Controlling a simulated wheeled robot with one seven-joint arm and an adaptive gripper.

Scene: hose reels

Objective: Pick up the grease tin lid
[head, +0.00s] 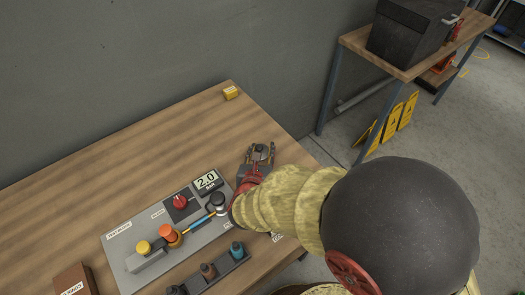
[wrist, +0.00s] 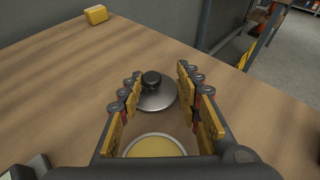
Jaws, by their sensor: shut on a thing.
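The grease tin lid (wrist: 155,98) is a round silvery disc with a black knob. It lies between the fingertips of my gripper (wrist: 158,84) in the wrist view, knob up and roughly level. My gripper is shut on the lid, one finger at each side of its rim. The lid also shows as a small dark round shape (head: 260,149) between the fingers in the head view. An open round tin with yellow contents (wrist: 153,148) shows nearer the palm; its near side is hidden by my gripper. I cannot tell whether the lid touches the table.
A wooden table (head: 150,148) stands against a grey wall. A grey panel (head: 150,228) with knobs and a "2.0" display is left of my gripper. A rack of bottles (head: 208,270) is in front.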

